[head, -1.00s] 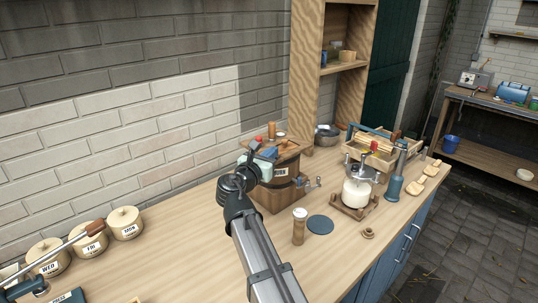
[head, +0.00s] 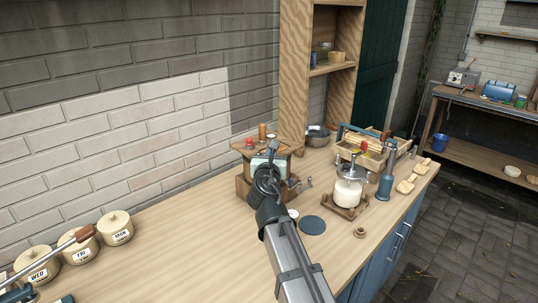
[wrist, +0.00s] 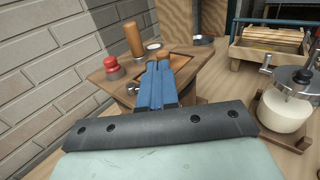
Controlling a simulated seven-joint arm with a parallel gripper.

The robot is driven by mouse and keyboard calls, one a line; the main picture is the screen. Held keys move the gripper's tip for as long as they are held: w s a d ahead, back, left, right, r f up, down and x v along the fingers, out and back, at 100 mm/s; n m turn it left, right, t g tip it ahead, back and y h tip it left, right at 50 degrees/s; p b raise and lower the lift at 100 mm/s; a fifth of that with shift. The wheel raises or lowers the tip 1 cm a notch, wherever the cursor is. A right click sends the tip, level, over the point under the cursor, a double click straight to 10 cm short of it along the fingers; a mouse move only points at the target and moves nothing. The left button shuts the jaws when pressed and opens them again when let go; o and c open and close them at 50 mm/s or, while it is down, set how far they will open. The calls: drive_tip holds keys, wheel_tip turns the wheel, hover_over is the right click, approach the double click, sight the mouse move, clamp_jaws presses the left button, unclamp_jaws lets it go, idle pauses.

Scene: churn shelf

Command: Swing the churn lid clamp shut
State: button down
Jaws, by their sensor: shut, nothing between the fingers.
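The wooden churn (head: 243,188) stands on the bench below the shelf, largely hidden by my arm in the head view. Its wooden lid (wrist: 185,69) carries an upright wooden handle (wrist: 133,39), a red knob (wrist: 112,68) and a pale round cap (wrist: 153,46). A small metal piece (wrist: 132,89) shows beside my fingers at the lid's near edge; I cannot tell whether it is the clamp. My gripper (wrist: 158,70) is shut and empty, its blue fingers together over the near part of the lid. I cannot tell whether they touch it.
A dark round mat (head: 312,225) lies in front. Labelled canisters (head: 115,228) stand at the left. The bench between them and the churn is clear.

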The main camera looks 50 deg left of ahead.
drive_tip(key=shift+w+a, duration=0.2)
drive_tip(key=shift+w, duration=0.4)
drive_tip(key=shift+w+a, duration=0.2)
drive_tip(key=shift+w, duration=0.4)
drive_tip(key=shift+d, duration=0.15)
idle(0.6)
drive_tip(key=s+d, duration=0.6)
drive_tip(key=d, duration=0.6)
drive_tip(key=shift+s, duration=0.25)
drive_tip(key=shift+d, duration=0.1)
